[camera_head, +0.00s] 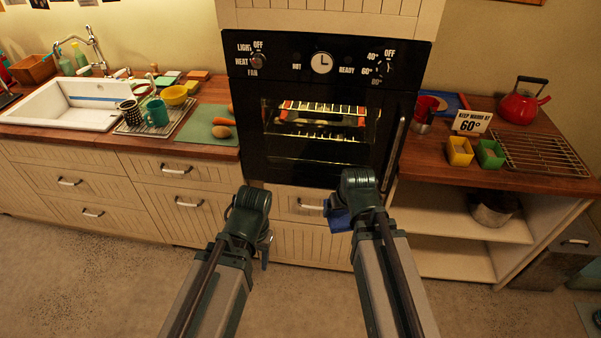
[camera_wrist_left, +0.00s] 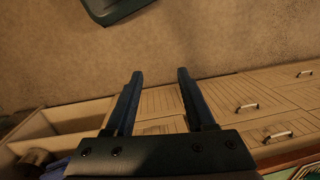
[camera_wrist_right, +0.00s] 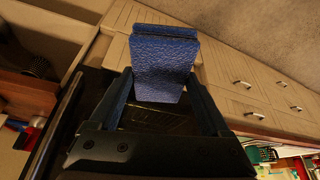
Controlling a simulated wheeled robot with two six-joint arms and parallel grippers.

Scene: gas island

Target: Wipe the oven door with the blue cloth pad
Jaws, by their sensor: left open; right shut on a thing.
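The black oven (camera_head: 330,105) is built in at the centre of the head view, its door shut, with a lit window and a handle (camera_head: 394,152) along the right side. My right gripper (camera_wrist_right: 160,88) is shut on the blue cloth pad (camera_wrist_right: 163,62), which hangs out between its fingers in the right wrist view. In the head view a bit of the blue pad (camera_head: 338,218) shows beside that gripper, in front of the oven's lower right. Whether the pad touches the door cannot be told. My left gripper (camera_wrist_left: 158,75) is open and empty, low before the drawers.
Left of the oven, the counter holds a green board (camera_head: 208,126) with food, a rack with cups and a sink (camera_head: 70,103). On the right counter stand a 60° sign (camera_head: 471,122), small yellow and green boxes, a wire rack (camera_head: 541,152) and a red kettle (camera_head: 521,106).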

